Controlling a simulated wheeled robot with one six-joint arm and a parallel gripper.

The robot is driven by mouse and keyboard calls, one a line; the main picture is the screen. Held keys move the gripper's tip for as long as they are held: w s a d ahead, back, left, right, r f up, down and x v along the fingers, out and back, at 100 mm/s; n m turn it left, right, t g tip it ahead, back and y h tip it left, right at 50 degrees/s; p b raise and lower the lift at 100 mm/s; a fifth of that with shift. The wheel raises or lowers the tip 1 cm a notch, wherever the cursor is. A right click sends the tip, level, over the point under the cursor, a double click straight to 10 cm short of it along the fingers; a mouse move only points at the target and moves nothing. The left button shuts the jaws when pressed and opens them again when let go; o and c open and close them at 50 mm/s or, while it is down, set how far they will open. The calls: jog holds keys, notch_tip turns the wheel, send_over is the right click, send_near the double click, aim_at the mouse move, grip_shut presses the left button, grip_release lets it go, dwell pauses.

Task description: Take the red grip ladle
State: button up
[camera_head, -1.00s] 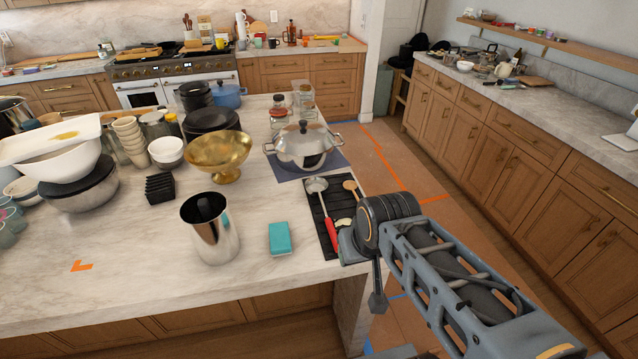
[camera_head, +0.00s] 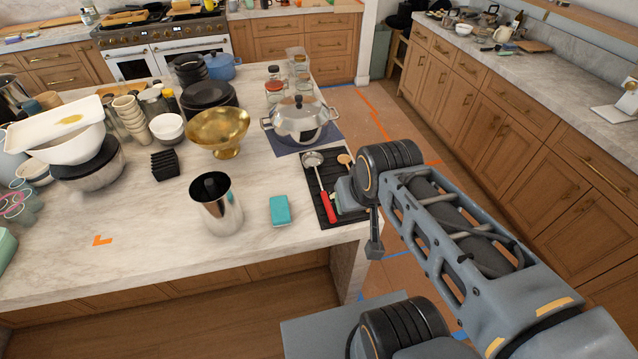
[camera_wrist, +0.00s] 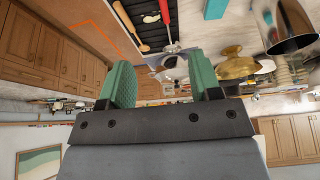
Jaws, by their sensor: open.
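The red grip ladle (camera_head: 328,205) lies on a black ribbed mat (camera_head: 327,216) near the island's right edge. Its metal bowl points toward the pot and its red handle toward the near edge. In the wrist view, which is upside down, the red handle (camera_wrist: 164,12) shows at the top, beyond the fingers. My gripper (camera_wrist: 163,78) is open, with two green-padded fingers and nothing between them. It is apart from the ladle. In the head view my arm hides the fingers and covers part of the mat's right side.
A wooden spoon (camera_head: 345,160) lies right of the ladle, partly hidden by my arm. A lidded pot (camera_head: 300,125) stands behind. A teal sponge (camera_head: 280,210), steel pitcher (camera_head: 218,210) and gold bowl (camera_head: 217,130) are to the left. The island's front left is mostly clear.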

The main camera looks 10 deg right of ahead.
jog(key=w+f+g+b, duration=0.1)
jog(key=w+f+b, duration=0.2)
jog(key=w+f, duration=0.15)
jog(key=g+b, duration=0.4)
jog(key=b, duration=0.1)
send_over(326, 198)
jog(key=f, duration=1.5)
jog(key=shift+w+d+f, duration=0.15)
jog(key=shift+w+f, duration=0.2)
jog(key=f, duration=0.1)
jog(key=f+p, duration=0.1)
jog(key=f, duration=0.2)
jog(key=shift+s+f, duration=0.1)
jog(key=shift+s, duration=0.25)
jog(key=shift+f, duration=0.65)
grip_shut()
